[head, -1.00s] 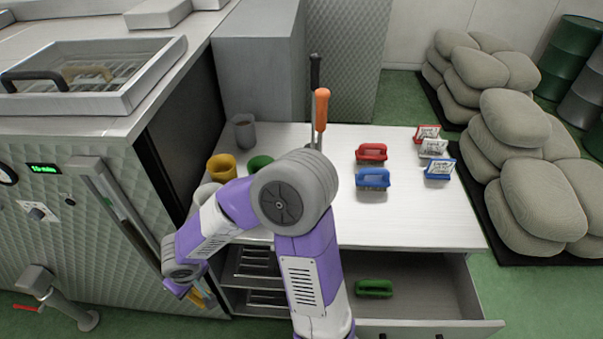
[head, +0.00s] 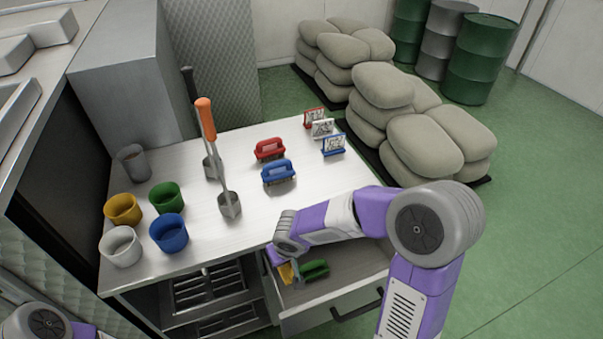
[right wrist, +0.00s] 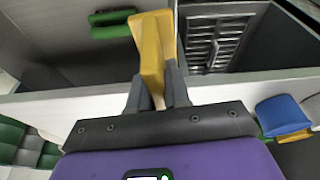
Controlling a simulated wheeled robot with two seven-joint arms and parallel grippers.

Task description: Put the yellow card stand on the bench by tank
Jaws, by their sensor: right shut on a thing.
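My right gripper (head: 283,268) is shut on the yellow card stand (right wrist: 152,55), seen edge-on with no card face visible. In the head view the yellow stand (head: 287,273) shows at the open drawer (head: 340,298), close beside a green brush (head: 314,269). I cannot tell how high it is above the drawer floor. The white-topped bench (head: 230,260) stands above the drawer, beside the grey metal machine (head: 40,220). My left arm shows only at the bottom left corner; its gripper is out of view.
Yellow, green, blue and white cups (head: 122,247) and a grey cup (head: 134,162) stand on the bench's left. Two scoops (head: 230,205) stand mid-bench. Red and blue brushes (head: 278,172) and three card stands (head: 323,128) sit farther back. Sacks (head: 440,140) lie right. The bench's front right is clear.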

